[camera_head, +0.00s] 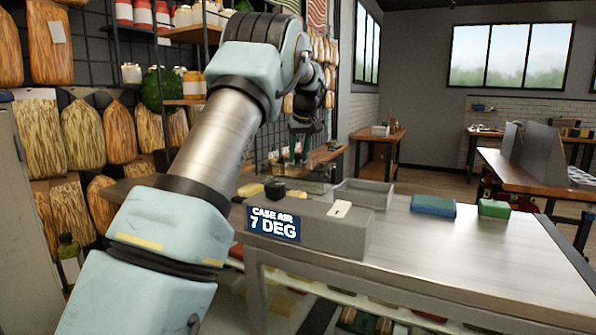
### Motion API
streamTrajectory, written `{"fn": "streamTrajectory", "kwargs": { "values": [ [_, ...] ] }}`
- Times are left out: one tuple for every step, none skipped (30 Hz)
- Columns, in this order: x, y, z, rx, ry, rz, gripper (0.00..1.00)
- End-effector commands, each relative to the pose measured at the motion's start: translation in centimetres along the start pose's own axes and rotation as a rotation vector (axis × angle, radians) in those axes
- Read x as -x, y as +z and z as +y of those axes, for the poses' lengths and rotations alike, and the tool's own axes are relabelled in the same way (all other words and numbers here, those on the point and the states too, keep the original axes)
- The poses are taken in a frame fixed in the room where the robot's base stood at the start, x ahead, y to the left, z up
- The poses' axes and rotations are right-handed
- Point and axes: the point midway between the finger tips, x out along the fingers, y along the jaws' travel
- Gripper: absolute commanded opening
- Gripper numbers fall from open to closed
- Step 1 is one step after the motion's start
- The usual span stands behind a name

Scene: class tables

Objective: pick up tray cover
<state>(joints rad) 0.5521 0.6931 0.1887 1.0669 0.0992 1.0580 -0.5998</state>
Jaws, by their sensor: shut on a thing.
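My gripper (301,152) is at the upper middle, beyond the grey display box, pointing down. It is shut on what looks like the tray cover (305,180), a see-through, low piece just below the fingers. The fingers and the cover's grip are small and dark, so the exact contact is hard to see. I cannot tell whether the cover touches the counter. An open grey tray (364,193) stands on the counter just right of it.
The grey box with a "CASE AIR 7 DEG" display (310,225) stands at the counter's front left. A dark round piece (273,190) is behind it. A blue block (433,206) and a green block (493,208) lie to the right. The metal counter (470,250) is clear in front of them.

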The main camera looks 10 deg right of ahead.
Motion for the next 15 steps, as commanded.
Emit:
{"fn": "streamTrajectory", "kwargs": {
  "values": [
    [0.03,-0.01,0.0,0.0,0.0,0.0,0.14],
    [0.03,-0.01,0.0,0.0,0.0,0.0,0.1],
    [0.03,-0.01,0.0,0.0,0.0,0.0,0.06],
    [0.03,-0.01,0.0,0.0,0.0,0.0,0.03],
    [0.03,-0.01,0.0,0.0,0.0,0.0,0.0],
    [0.04,-0.02,0.0,0.0,0.0,0.0,0.0],
    [0.04,-0.02,0.0,0.0,0.0,0.0,0.0],
    [0.04,-0.02,0.0,0.0,0.0,0.0,0.0],
    [0.04,-0.02,0.0,0.0,0.0,0.0,0.0],
    [0.04,-0.02,0.0,0.0,0.0,0.0,0.0],
    [0.04,-0.02,0.0,0.0,0.0,0.0,0.0],
    [0.05,-0.02,0.0,0.0,0.0,0.001,0.0],
    [0.05,-0.02,0.0,0.0,0.0,0.001,0.0],
    [0.05,-0.02,0.0,0.0,0.0,0.001,0.0],
    [0.05,-0.02,0.0,0.0,0.0,0.001,0.0]
  ]
}}
